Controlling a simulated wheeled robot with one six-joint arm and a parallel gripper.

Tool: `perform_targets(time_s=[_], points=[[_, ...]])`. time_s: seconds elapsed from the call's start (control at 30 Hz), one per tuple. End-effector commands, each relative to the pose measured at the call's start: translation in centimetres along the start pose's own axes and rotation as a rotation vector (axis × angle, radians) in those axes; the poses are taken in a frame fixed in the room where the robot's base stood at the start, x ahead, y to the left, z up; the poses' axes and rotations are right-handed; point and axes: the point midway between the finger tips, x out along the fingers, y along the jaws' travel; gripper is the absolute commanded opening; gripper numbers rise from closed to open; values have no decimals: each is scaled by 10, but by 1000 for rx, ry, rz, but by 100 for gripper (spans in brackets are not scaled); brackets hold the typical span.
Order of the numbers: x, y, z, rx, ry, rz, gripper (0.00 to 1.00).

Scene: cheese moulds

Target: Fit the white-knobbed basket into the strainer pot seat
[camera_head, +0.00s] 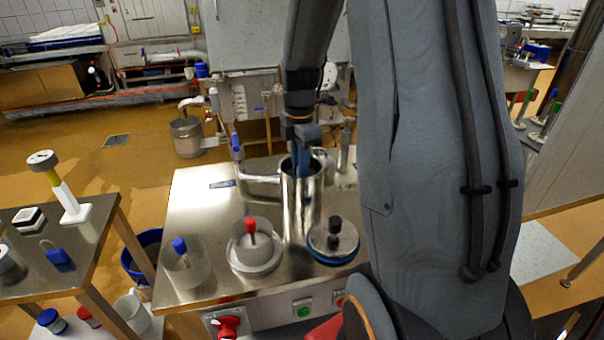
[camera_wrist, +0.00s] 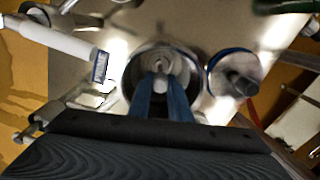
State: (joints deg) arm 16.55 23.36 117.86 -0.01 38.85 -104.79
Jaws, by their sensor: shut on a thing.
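The strainer pot (camera_head: 300,215) is a tall steel cylinder standing on the steel worktop. My gripper (camera_head: 303,172) points straight down, its blue fingers inside the pot's mouth. In the wrist view my gripper (camera_wrist: 164,90) is shut on the white knob (camera_wrist: 160,84) of the white-knobbed basket, within the round rim of the strainer pot (camera_wrist: 127,84). The basket's body is mostly hidden by the fingers and the pot wall. I cannot tell how deep it sits or whether it touches the seat.
On the worktop (camera_head: 205,215) stand a blue-knobbed basket (camera_head: 181,252), a red-knobbed one in a white bowl (camera_head: 252,258) and a black-knobbed lid with a blue rim (camera_head: 333,243). A pipe with a blue handle (camera_head: 237,148) is close left of the pot. A side table (camera_head: 85,248) is at left.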

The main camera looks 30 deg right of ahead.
Motion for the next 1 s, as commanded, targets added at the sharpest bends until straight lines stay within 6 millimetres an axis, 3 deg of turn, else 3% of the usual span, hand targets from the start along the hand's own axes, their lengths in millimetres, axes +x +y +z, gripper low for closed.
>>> perform_targets(time_s=[0.7, 1.0], points=[[-120, 1, 0, 0, -2, 6, 0], [-159, 1, 0, 0, -1, 3, 0]])
